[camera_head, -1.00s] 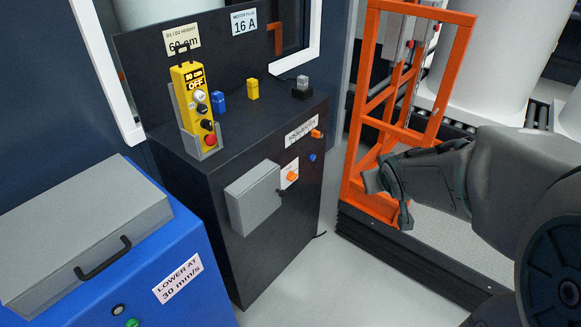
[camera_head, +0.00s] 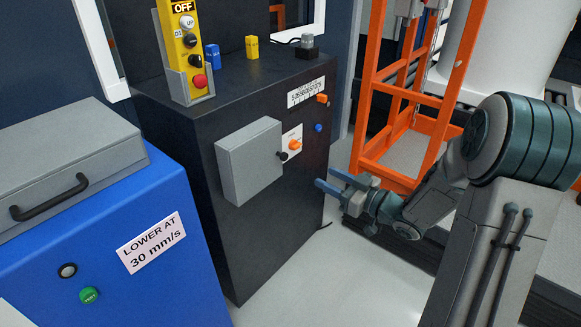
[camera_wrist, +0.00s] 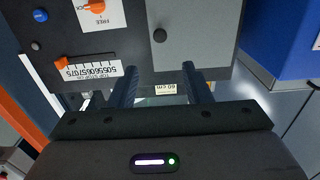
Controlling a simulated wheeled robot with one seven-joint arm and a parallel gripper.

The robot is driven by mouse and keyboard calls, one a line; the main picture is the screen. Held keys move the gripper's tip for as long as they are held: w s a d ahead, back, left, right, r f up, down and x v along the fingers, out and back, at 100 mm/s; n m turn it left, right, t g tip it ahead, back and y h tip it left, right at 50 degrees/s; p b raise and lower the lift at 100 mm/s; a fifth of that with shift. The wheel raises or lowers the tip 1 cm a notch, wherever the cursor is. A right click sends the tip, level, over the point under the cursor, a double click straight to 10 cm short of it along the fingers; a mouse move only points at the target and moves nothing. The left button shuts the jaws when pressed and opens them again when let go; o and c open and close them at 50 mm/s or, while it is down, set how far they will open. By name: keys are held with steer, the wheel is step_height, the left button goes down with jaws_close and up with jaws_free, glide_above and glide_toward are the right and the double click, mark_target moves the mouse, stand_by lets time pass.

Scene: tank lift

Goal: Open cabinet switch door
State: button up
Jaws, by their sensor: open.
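The grey switch door (camera_head: 248,162) is the front of a small box on the front face of the black cabinet (camera_head: 266,240). It looks closed, and a small dark knob (camera_head: 282,155) shows at its right edge. In the wrist view the grey door (camera_wrist: 200,30) and its knob (camera_wrist: 159,35) appear above the fingers. My gripper (camera_head: 326,179) is open and empty, to the right of the door and slightly lower, pointing toward the cabinet. Its two blue fingers (camera_wrist: 161,84) also show in the wrist view. They are apart from the knob.
An orange switch (camera_head: 295,145) sits right of the door, with a scale slider (camera_head: 322,98) above. A yellow control box (camera_head: 187,55) stands on the cabinet. A blue cabinet (camera_head: 165,255) is at left, an orange frame (camera_head: 372,100) at right. Floor (camera_head: 340,285) between is clear.

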mark_target(286, 157)
steer(key=b+x, duration=0.3)
steer(key=x, duration=1)
steer(key=shift+a, duration=0.1)
jaws_close()
